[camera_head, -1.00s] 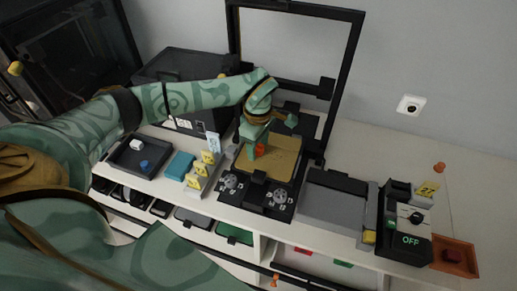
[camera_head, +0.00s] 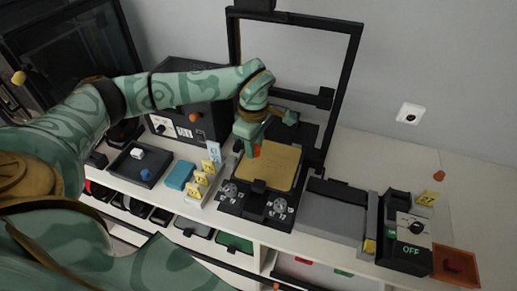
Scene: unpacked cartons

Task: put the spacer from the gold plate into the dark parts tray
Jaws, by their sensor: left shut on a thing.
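The gold plate (camera_head: 278,170) lies on the black printer-like machine in the middle of the bench. My left gripper (camera_head: 254,150) is over the plate's back left part, pointing down. It is shut on the orange-red spacer (camera_head: 257,152), which shows just below and beside the fingers. It looks raised a little off the plate, though the gap is hard to judge. The dark parts tray (camera_head: 124,172) is at the left of the bench, with a white piece (camera_head: 137,153) and a blue piece (camera_head: 147,175) in it. My right gripper is not in view.
A teal block (camera_head: 180,175) and yellow labelled cards (camera_head: 201,178) stand between the tray and the machine. A black frame (camera_head: 340,100) rises behind the plate. A dark box (camera_head: 185,115) stands behind the tray. A grey bin (camera_head: 330,217) and a control box (camera_head: 405,235) are at right.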

